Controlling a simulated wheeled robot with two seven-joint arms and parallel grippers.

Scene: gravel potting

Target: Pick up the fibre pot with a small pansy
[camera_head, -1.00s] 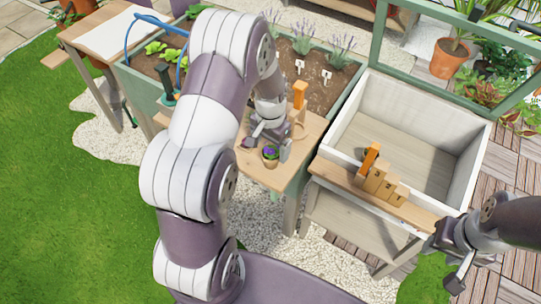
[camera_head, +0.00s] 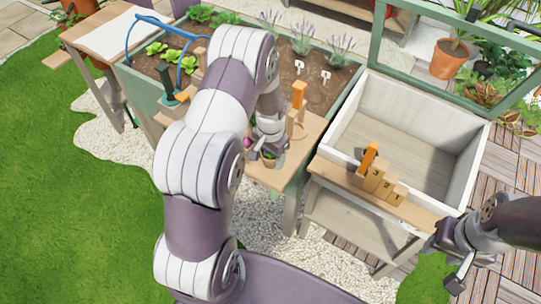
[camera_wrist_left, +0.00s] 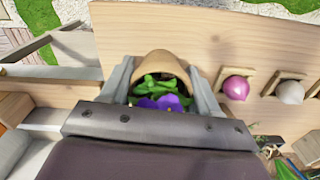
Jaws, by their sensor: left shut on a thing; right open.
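The fibre pot (camera_wrist_left: 162,65) is brown and holds a small pansy (camera_wrist_left: 165,102) with green leaves and purple petals. In the left wrist view it sits between the two fingers of my left gripper (camera_wrist_left: 163,80), which is shut on it. In the head view the pot (camera_head: 269,161) is at the front edge of the wooden shelf of the planter, partly hidden by the gripper. I cannot tell whether it touches the shelf. My right gripper (camera_head: 448,262) is open and empty at the lower right, beside the white box.
A pink bulb (camera_wrist_left: 237,88) and a pale bulb (camera_wrist_left: 290,92) sit in wooden holders beside the pot. An orange-handled tool (camera_head: 299,95) stands on the shelf. Numbered wooden blocks (camera_head: 379,181) stand on the ledge of the white box (camera_head: 455,165), which is empty inside.

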